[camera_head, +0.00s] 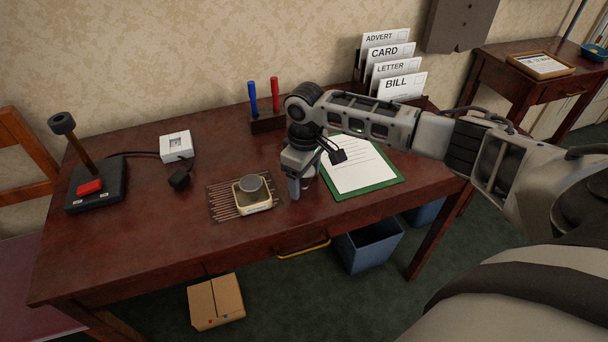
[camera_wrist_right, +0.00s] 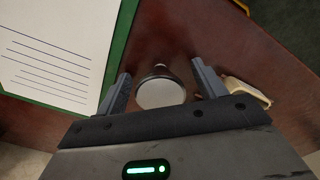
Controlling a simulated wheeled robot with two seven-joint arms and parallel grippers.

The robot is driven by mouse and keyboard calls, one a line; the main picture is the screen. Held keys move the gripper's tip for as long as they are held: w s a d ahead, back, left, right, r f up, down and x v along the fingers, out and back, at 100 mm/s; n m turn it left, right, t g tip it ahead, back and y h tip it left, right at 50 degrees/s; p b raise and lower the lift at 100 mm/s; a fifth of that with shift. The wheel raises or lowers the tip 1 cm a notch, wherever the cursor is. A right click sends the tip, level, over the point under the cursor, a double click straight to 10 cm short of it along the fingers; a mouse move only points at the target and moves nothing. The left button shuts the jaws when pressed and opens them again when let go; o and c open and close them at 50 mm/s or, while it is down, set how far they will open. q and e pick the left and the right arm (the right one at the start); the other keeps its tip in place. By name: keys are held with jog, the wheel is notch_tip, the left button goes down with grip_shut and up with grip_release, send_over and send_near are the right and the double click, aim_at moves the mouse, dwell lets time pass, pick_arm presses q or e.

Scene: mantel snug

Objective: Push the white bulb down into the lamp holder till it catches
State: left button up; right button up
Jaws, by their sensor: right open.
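My right gripper (camera_head: 298,188) is open and points down over the front part of the desk. In the right wrist view the white bulb (camera_wrist_right: 160,93) lies between its two open fingers, round pale face toward the camera, with gaps on both sides. In the head view the bulb is mostly hidden behind the gripper, with a small pale part (camera_head: 308,181) beside it. At the desk's left stands a black base (camera_head: 108,192) with a red button and a brown post topped by a dark round cup (camera_head: 62,123), seemingly the lamp holder. My left gripper is out of view.
A cream box with a grey round top (camera_head: 252,189) sits on a striped mat left of the gripper. A green clipboard (camera_head: 375,187) lies to its right. Behind are a pen stand (camera_head: 268,124) and a letter rack (camera_head: 400,87). A white socket box (camera_head: 175,146) is at left.

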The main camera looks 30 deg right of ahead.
jog(key=c, duration=1)
jog(key=shift+r, duration=0.15)
jog(key=shift+r, duration=0.2)
notch_tip(320, 180, up, 2)
jog(key=shift+r, duration=0.1)
jog(key=s+a+r, duration=0.1)
jog(key=a+r, duration=0.2)
jog(key=a, duration=0.1)
jog(key=s+a+r+p, duration=0.1)
jog(key=s+a+r, duration=0.1)
jog(key=a+r, duration=0.1)
jog(key=s+a+r, duration=0.1)
jog(key=a+r, duration=0.3)
jog(key=a, duration=0.2)
jog(key=shift+s+a+r, duration=0.1)
jog(key=shift+s, duration=0.2)
jog(key=s+m, duration=0.1)
jog(key=s+d+r+m, duration=0.1)
jog(key=s+m, duration=0.1)
jog(key=s+d+r+m, duration=0.1)
jog(key=m, duration=0.1)
jog(key=shift+s+d, duration=0.15)
jog(key=shift+s, duration=0.05)
